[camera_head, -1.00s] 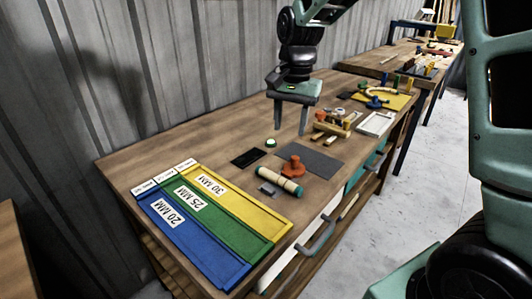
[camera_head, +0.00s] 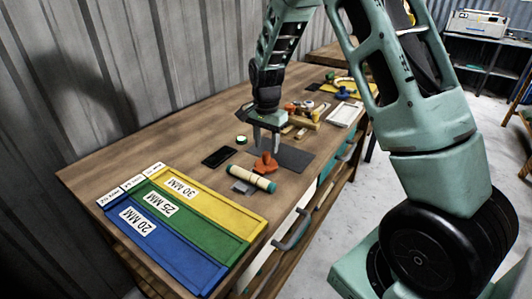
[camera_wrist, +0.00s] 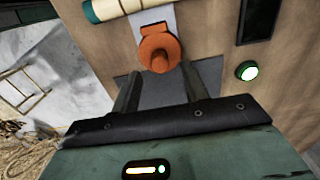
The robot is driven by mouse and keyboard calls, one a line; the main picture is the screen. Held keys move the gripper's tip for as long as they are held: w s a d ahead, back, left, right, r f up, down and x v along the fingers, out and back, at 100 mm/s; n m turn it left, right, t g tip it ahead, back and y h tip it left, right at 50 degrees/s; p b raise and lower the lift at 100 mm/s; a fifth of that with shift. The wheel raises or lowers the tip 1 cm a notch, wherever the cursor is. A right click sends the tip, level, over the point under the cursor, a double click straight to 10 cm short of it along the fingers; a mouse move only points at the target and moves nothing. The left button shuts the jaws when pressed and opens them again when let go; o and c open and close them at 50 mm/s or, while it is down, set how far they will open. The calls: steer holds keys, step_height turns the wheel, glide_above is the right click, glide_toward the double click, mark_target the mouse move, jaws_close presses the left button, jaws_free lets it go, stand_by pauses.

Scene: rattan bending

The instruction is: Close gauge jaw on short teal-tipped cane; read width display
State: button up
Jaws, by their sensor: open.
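The short cane (camera_head: 251,178) is cream with teal tips and lies on its side at the gauge; it also shows at the top of the wrist view (camera_wrist: 118,8). The orange gauge jaw (camera_head: 265,163) with its round knob stands beside the cane, apart from it as far as I can tell; it shows in the wrist view (camera_wrist: 159,50). The width display (camera_head: 218,157) is a dark panel with no readable figures. My gripper (camera_head: 266,148) is open and empty, pointing down just behind the orange jaw. In the wrist view its fingers (camera_wrist: 160,72) reach towards either side of the knob.
Blue (camera_head: 165,247), green (camera_head: 195,225) and yellow (camera_head: 220,208) trays labelled 20, 25 and 30 MM lie at the near left. A green-topped button (camera_head: 241,140) sits behind the display. A wooden fixture (camera_head: 303,119) and white frame (camera_head: 343,114) stand farther right.

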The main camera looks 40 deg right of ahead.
mark_target(266, 153)
steer(key=shift+f, duration=2.15)
steer(key=c, duration=0.8)
steer(key=a, duration=0.1)
steer(key=s+a+p, duration=0.1)
steer(key=a, duration=0.2)
steer(key=shift+s+a, duration=0.2)
steer(key=shift+s, duration=0.1)
steer(key=shift+s+a, duration=0.15)
steer(key=shift+a, duration=0.2)
steer(key=o, duration=0.8)
steer(key=shift+a, duration=0.1)
